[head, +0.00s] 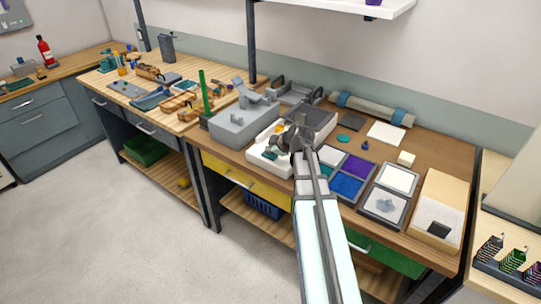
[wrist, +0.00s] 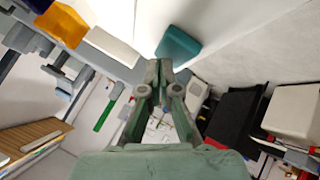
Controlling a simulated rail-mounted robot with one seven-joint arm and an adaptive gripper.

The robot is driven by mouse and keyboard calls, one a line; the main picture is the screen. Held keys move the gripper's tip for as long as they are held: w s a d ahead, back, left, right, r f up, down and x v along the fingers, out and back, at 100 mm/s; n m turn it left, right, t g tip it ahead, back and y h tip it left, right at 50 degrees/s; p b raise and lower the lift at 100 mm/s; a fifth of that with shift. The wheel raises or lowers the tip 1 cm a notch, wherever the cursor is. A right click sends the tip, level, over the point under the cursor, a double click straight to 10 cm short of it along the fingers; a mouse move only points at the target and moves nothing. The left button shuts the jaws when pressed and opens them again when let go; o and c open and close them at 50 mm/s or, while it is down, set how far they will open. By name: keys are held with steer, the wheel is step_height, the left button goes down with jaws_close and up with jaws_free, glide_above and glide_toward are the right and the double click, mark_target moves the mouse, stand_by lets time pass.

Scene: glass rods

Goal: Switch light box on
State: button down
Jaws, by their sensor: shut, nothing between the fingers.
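My gripper (head: 287,140) is over the middle of the workbench in the head view, at the white, shallow box (head: 258,158), which may be the light box. The arm and gripper hide part of that box, and no switch can be made out. In the wrist view my gripper (wrist: 160,68) has its fingertips together with nothing between them. A teal block (wrist: 178,46) is just beyond the tips, with a white block (wrist: 112,46) and an orange piece (wrist: 60,22) to the left. I cannot tell whether the fingertips touch anything.
A grey machine (head: 238,122) stands left of the white box. Framed panels with white, purple and blue fills (head: 347,186) lie to the right. A beige box (head: 450,195) is at the bench's right end. A roll with blue bands (head: 372,108) lies at the back.

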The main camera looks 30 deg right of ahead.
steer(key=shift+r+p, duration=1.15)
steer(key=shift+r, duration=1.9)
steer(key=s+a+f+m+g, duration=0.2)
steer(key=s+a+f, duration=0.2)
steer(key=a+f, duration=0.25)
steer(key=s+a+f+m+g, duration=0.2)
steer(key=s+a+f, duration=0.1)
steer(key=a+f, duration=0.4)
steer(key=s+a+f+m+g+h, duration=0.1)
steer(key=s+a+f+m+g, duration=0.25)
steer(key=s+f, duration=0.4)
steer(key=s+a+f+m+g+h, duration=0.1)
steer(key=s+a+f+m+g, duration=0.1)
steer(key=s+a+f+m, duration=0.5)
steer(key=s+d+f+n+g, duration=0.1)
steer(key=s+f+g, duration=0.1)
steer(key=s+f, duration=0.3)
steer(key=s+f+n+g, duration=0.1)
steer(key=s+f, duration=0.5)
steer(key=s, duration=0.8)
steer(key=s+d+f+n+g, duration=0.1)
steer(key=s+f+g, duration=0.2)
steer(key=s+f, duration=0.3)
steer(key=s, duration=0.4)
steer(key=shift+s+d+f, duration=0.15)
steer(key=shift+s+d, duration=0.1)
steer(key=shift+d, duration=0.05)
steer(key=shift+n, duration=0.25)
